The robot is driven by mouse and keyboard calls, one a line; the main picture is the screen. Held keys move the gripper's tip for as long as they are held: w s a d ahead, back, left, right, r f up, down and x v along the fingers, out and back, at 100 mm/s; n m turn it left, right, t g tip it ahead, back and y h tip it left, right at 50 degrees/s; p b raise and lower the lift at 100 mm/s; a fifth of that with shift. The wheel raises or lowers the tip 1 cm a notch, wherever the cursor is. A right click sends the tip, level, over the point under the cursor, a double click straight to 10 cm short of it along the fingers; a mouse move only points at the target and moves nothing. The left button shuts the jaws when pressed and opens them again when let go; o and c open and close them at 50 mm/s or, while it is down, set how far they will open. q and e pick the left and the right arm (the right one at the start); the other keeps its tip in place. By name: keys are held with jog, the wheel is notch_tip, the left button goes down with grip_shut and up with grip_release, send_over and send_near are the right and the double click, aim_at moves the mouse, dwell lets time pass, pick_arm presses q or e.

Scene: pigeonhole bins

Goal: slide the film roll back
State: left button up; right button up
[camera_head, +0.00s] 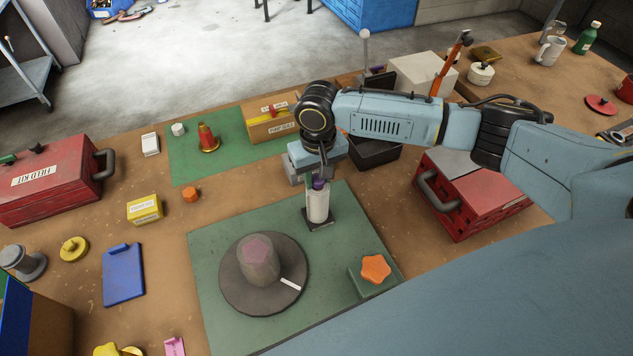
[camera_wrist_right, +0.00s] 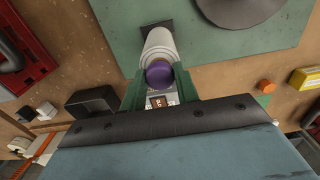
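A purple round-ended piece, which I take as the film roll (camera_head: 318,183), is at the top of an upright white cylinder (camera_head: 317,204) on a dark square base (camera_head: 318,225). My right gripper (camera_head: 318,177) comes down over it from above. In the right wrist view the purple end (camera_wrist_right: 159,74) sits between the two green fingers, which look closed against its sides. The white cylinder (camera_wrist_right: 160,45) lies just beyond the fingertips. How far the purple piece reaches into the cylinder is hidden. My left gripper is not in view.
The cylinder stands near the back edge of a green mat (camera_head: 215,270). A dark round disc with a translucent domed piece (camera_head: 258,262) is to its left. An orange star-shaped piece (camera_head: 375,268) is to its right. A red crate (camera_head: 475,195) and a grey box (camera_head: 293,170) are close by.

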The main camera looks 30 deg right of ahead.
grip_shut()
jog(key=shift+d, duration=0.25)
jog(key=shift+s+d+p, duration=0.15)
jog(key=shift+d+p, duration=1.35)
jog(key=shift+d, duration=1.1)
jog(key=o, duration=0.7)
grip_release()
jog(key=shift+c, duration=0.2)
notch_tip(320, 180, up, 6)
